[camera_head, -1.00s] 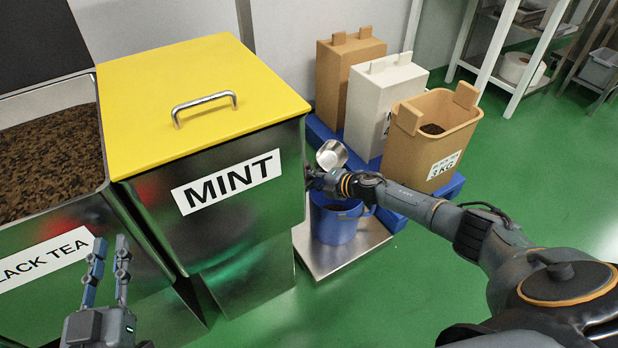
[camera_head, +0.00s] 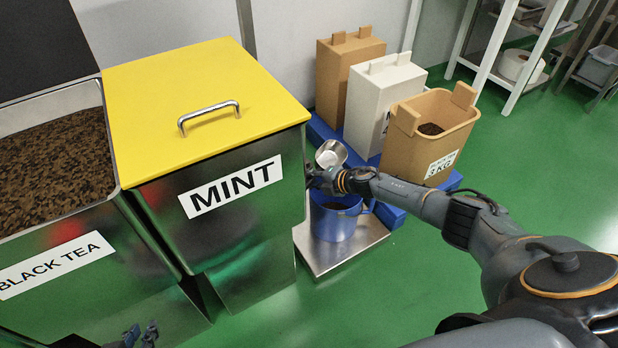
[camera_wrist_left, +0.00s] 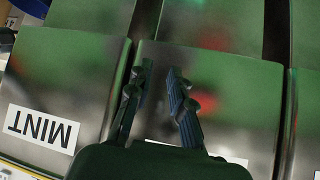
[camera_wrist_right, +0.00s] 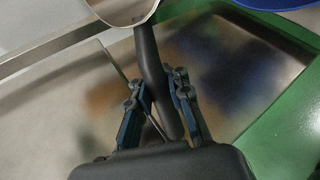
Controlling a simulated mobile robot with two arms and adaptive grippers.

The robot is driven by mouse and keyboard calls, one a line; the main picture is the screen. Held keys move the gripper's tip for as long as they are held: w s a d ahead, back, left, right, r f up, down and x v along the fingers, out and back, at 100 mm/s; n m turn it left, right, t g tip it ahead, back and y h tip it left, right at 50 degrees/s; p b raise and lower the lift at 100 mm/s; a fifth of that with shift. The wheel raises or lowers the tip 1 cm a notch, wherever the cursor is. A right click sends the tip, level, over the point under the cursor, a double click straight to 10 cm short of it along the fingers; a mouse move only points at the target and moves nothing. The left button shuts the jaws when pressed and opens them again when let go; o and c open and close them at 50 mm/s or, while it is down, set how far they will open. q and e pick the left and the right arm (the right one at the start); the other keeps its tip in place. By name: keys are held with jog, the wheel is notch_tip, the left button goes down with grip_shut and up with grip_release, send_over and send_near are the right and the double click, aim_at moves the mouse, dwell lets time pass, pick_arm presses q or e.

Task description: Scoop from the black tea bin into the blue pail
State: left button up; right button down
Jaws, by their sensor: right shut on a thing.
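The black tea bin (camera_head: 62,212) stands open at the left, filled with dark brown leaf. The blue pail (camera_head: 334,224) stands on a steel platform, with some dark tea visible inside. My right gripper (camera_wrist_right: 160,92) is shut on the dark handle of a metal scoop (camera_head: 331,153). The scoop is tilted above the pail, and its bowl looks pale and empty; its rim also shows in the right wrist view (camera_wrist_right: 122,12). My left gripper (camera_head: 139,334) is at the bottom edge of the head view, in front of the bins. Its fingers are apart and empty in the left wrist view (camera_wrist_left: 157,88).
The mint bin (camera_head: 225,200) with a closed yellow lid (camera_head: 205,85) stands between the black tea bin and the pail. A blue pallet (camera_head: 385,212) behind the pail holds a brown box, a white box and an open tan bag (camera_head: 425,150).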

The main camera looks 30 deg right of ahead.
pick_arm(q)
jog(key=s+a+f+g+y+p, duration=0.1)
jog(key=s+a+f+g+p, duration=0.25)
jog(key=s+g, duration=0.45)
pick_arm(e)
jog(key=shift+r+g, duration=0.3)
jog(key=shift+r, duration=0.4)
jog(key=g+h+p, duration=0.1)
jog(key=p, duration=0.2)
jog(key=shift+f+g+p, duration=0.15)
jog(key=shift+g+p, duration=0.15)
jog(key=shift+g, duration=0.1)
pick_arm(q)
notch_tip(320, 180, down, 11)
jog(key=t, duration=0.1)
jog(key=shift+s+d+t, duration=0.3)
jog(key=shift+d, duration=0.1)
pick_arm(e)
jog(key=shift+h, duration=0.3)
pick_arm(q)
jog(key=shift+r, duration=0.1)
dwell(0.3)
